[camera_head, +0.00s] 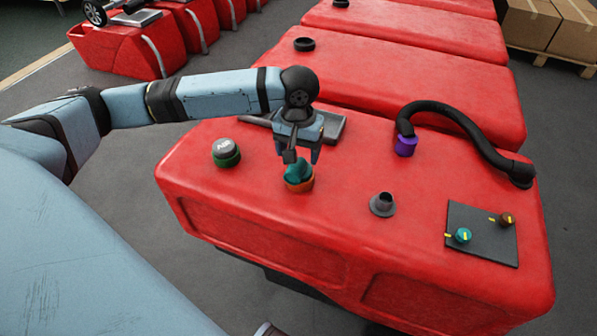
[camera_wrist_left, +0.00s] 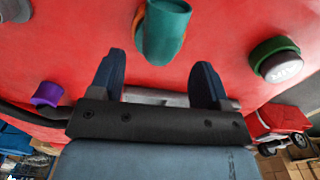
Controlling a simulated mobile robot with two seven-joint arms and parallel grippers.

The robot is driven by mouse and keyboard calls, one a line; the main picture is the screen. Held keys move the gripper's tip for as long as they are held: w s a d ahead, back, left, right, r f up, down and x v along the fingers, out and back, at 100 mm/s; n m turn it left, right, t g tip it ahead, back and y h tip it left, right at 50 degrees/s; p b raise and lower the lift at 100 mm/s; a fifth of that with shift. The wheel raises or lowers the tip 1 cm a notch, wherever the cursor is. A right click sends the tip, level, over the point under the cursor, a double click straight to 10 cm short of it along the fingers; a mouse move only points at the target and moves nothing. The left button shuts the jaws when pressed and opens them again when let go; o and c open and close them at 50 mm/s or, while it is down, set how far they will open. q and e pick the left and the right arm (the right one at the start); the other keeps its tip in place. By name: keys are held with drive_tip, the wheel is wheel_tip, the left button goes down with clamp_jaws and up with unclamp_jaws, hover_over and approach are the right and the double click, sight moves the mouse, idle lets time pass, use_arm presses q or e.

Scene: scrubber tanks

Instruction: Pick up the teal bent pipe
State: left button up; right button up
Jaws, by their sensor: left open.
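The teal bent pipe (camera_head: 298,170) stands in an orange ring (camera_head: 299,185) on top of the nearest red tank (camera_head: 250,215). My left gripper (camera_head: 298,150) is open just above the pipe, its fingers pointing down. In the left wrist view the pipe (camera_wrist_left: 163,32) lies beyond the two blue fingertips (camera_wrist_left: 157,75), roughly centred between them. I see no contact between the fingers and the pipe. The lower part of the pipe is hidden by the ring.
A green-based cap (camera_head: 227,153) is left of the pipe, and a grey spout (camera_head: 383,204) is right of it. A black hose with a purple end (camera_head: 405,146) arches at the right. A dark panel (camera_head: 481,234) carries two knobs. More red tanks stand behind.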

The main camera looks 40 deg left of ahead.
sight(299, 158)
use_arm(q)
wheel_tip(299, 158, down, 4)
drive_tip(key=shift+f+b, duration=0.1)
drive_tip(key=shift+b, duration=0.45)
drive_tip(key=c, duration=1.1)
drive_tip(key=shift+c, duration=0.2)
use_arm(e)
drive_tip(key=shift+w+a+f, duration=0.1)
use_arm(q)
wheel_tip(299, 158, up, 20)
drive_tip(key=p, duration=0.5)
use_arm(e)
drive_tip(key=shift+s+d+r+g, duration=0.3)
drive_tip(key=shift+r, duration=0.05)
